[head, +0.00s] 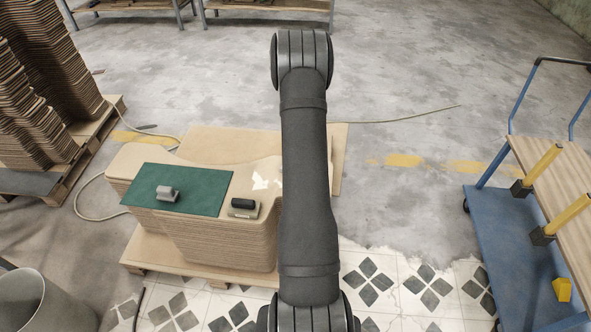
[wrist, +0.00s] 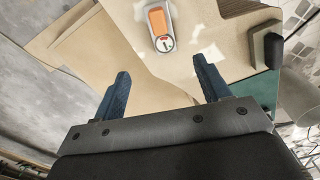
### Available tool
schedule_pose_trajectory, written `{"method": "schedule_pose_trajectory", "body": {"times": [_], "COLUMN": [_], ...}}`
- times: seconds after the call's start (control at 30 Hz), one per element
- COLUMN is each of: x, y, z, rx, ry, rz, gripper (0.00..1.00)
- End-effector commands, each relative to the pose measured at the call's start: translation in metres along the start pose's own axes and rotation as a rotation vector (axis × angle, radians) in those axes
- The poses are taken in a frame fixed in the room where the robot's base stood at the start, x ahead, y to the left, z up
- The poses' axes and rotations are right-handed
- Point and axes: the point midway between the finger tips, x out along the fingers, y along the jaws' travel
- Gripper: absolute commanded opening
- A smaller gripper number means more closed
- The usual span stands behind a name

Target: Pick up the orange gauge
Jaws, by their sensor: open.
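The orange gauge (wrist: 158,20) lies on the tan top board in the wrist view. It has an orange face, a pale grey body and a round white dial with a red mark at its near end. My gripper (wrist: 162,82) is open and empty, its two blue fingers apart. In the picture the gauge sits beyond the fingertips, roughly between their lines, and nothing touches it. In the head view I cannot see the gauge or my gripper; my arm covers part of the boards.
A black-topped block (head: 243,207) stands beside the mat, and also shows in the wrist view (wrist: 272,50). A blue cart (head: 500,235) is at right, a bin (head: 35,305) at lower left.

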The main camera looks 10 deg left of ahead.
Motion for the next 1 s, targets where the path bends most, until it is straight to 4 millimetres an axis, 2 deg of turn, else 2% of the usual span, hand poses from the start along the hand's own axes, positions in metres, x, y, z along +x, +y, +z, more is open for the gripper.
{"method": "schedule_pose_trajectory", "body": {"times": [0.1,0.4,0.53,0.77,1.0], "x": [0.027,0.090,0.104,0.116,0.151], "y": [-0.001,-0.002,-0.001,-0.001,-0.004], "z": [0.001,0.001,0.001,0.002,0.005], "rx": [0.000,-0.001,-0.001,-0.001,-0.001], "ry": [-0.003,-0.003,-0.003,-0.003,-0.003], "rz": [-0.004,-0.002,-0.001,-0.001,-0.003], "gripper": [0.69,0.69,0.69,0.69,0.69]}}
